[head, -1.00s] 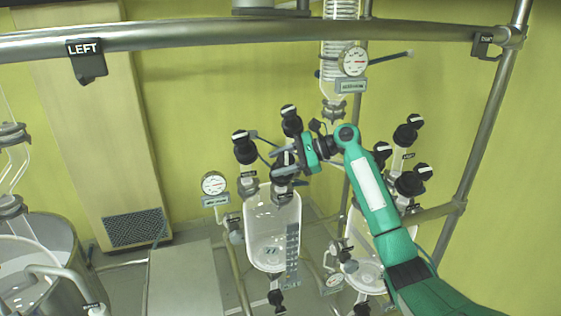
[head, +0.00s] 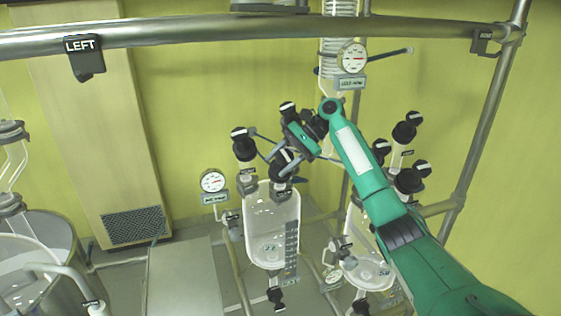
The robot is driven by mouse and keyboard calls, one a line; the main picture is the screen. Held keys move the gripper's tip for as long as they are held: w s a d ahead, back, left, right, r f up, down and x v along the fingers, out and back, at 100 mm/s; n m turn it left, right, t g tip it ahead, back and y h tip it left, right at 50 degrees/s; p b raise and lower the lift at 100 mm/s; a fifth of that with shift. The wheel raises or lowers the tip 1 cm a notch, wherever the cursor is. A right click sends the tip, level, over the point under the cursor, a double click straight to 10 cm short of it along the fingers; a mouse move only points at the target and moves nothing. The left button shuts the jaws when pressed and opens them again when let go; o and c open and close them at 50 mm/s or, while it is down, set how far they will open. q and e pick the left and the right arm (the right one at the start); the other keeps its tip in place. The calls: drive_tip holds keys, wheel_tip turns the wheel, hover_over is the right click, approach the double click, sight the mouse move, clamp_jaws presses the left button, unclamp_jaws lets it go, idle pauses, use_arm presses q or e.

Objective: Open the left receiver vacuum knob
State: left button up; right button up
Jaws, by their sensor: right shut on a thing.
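The left receiver is a clear glass vessel (head: 272,235) with a printed scale, hanging upright at the centre. Several black knobs with white-marked caps stand above it: one at upper left (head: 240,136), one behind my gripper (head: 288,108), and a lower right one (head: 282,168) over the vessel's top. My right gripper (head: 284,158) comes in from the right and is shut on the lower right knob. Its fingers partly cover that knob. The small tags are too small to read, so I cannot tell which knob is labelled vacuum. My left gripper is out of view.
A second receiver (head: 366,262) with its own knobs (head: 404,130) stands to the right, partly behind my arm. A pressure gauge (head: 213,181) is left of the first receiver. A metal rail (head: 200,32) crosses the top. A steel vessel (head: 50,240) stands at left.

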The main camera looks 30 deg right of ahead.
drive_tip(key=shift+f, duration=0.1)
drive_tip(key=o, duration=1)
